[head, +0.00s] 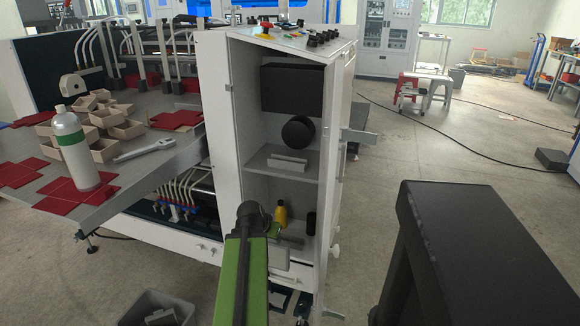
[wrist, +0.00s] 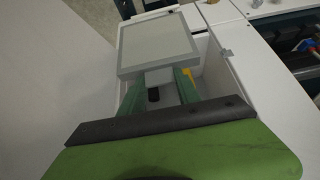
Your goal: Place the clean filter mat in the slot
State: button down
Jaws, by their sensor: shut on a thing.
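A flat, square grey filter mat (wrist: 158,45) with a pale frame shows in the wrist view, in front of the open white cabinet. My gripper (wrist: 158,76) is shut on its near edge, with a green finger on each side. In the head view my green arm reaches toward the cabinet's lower compartment and largely hides the gripper, and I cannot clearly make out the mat there. A pale, narrow holder (head: 288,163) stands on the cabinet's shelf (head: 262,172); I cannot tell whether it is the slot.
The open cabinet (head: 212,130) holds a yellow bottle (head: 281,214) and a black cylinder (head: 311,223) low down. A table (head: 130,185) with boxes, red sheets and a bottle (head: 75,150) is at left. A grey bin (head: 160,310) stands on the floor. Open floor lies at right.

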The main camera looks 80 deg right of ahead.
notch_tip(320, 180, up, 37)
jog(key=d+p, duration=0.2)
jog(key=p, duration=3.4)
jog(key=s+d+f+b, duration=0.1)
jog(key=d+f+b, duration=0.1)
jog(key=d, duration=0.6)
jog(key=s+d+f+b, duration=0.2)
jog(key=d, duration=0.7)
jog(key=shift+d+f, duration=0.25)
jog(key=c, duration=0.9)
grip_release()
jog(key=shift+s, duration=0.1)
jog(key=shift+o, duration=0.2)
jog(key=shift+r, duration=0.1)
jog(key=p+v, duration=1)
jog(key=v, duration=0.2)
